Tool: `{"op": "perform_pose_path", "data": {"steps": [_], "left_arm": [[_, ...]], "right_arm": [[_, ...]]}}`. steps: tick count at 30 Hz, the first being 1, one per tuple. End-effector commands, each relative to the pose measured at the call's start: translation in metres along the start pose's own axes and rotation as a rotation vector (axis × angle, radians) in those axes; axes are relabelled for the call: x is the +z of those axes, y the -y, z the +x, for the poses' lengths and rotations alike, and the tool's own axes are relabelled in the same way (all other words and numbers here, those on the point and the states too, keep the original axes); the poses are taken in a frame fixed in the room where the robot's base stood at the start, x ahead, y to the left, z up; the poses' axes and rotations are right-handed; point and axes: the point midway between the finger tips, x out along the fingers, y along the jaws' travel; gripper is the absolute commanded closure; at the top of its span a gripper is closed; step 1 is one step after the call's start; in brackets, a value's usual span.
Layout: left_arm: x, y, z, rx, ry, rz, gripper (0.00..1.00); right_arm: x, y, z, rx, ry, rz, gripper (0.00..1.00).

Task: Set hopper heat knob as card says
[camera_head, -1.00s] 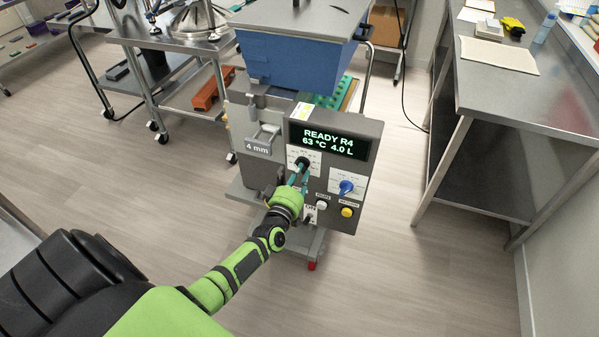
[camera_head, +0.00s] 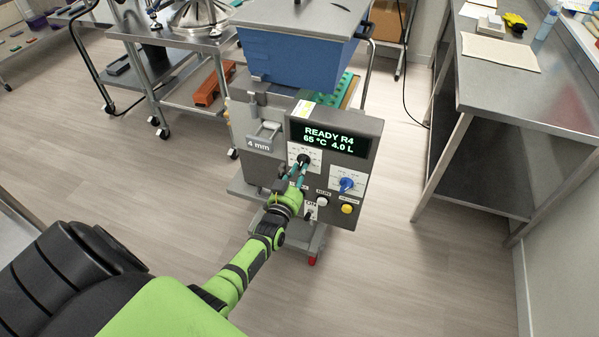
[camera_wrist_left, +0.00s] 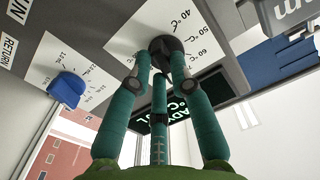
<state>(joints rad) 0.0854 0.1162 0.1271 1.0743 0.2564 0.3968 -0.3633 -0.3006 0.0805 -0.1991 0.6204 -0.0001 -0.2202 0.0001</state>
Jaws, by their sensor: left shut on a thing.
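The black heat knob (camera_head: 303,159) sits on a white scale plate on the front of the grey depositor panel (camera_head: 262,165). In the left wrist view the knob (camera_wrist_left: 166,44) stands beside marks reading 40, 50 and 60 °C. My left gripper (camera_head: 299,172) reaches it from the front, its teal fingers shut on the knob. The fingertips (camera_wrist_left: 162,62) cover part of the knob, and its pointer is hard to make out. The display (camera_head: 329,139) reads READY R4, 65 °C, 4.0 L.
A blue knob (camera_head: 346,184), a white button (camera_head: 322,201) and a yellow button (camera_head: 347,209) sit close to the right of my gripper. The blue hopper (camera_head: 290,60) is above. A steel bench (camera_head: 520,95) stands right; floor between is clear.

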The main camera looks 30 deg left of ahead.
Motion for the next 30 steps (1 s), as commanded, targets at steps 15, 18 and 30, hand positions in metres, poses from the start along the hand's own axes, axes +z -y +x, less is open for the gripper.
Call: {"op": "perform_pose_path", "data": {"steps": [15, 18, 30], "left_arm": [[-0.0002, 0.0024, 0.0009, -0.002, -0.004, 0.376, 1.0], [-0.0003, 0.0028, 0.001, -0.002, -0.004, 0.415, 1.0], [-0.0009, 0.003, 0.0011, -0.002, -0.006, 0.47, 1.0]], "right_arm": [[-0.0001, 0.0003, 0.0022, 0.0, 0.0, -0.001, 0.6], [-0.0001, 0.0003, 0.0026, 0.0, -0.001, -0.001, 0.6], [-0.0002, 0.0004, 0.0029, -0.001, -0.001, -0.001, 0.6]]}}
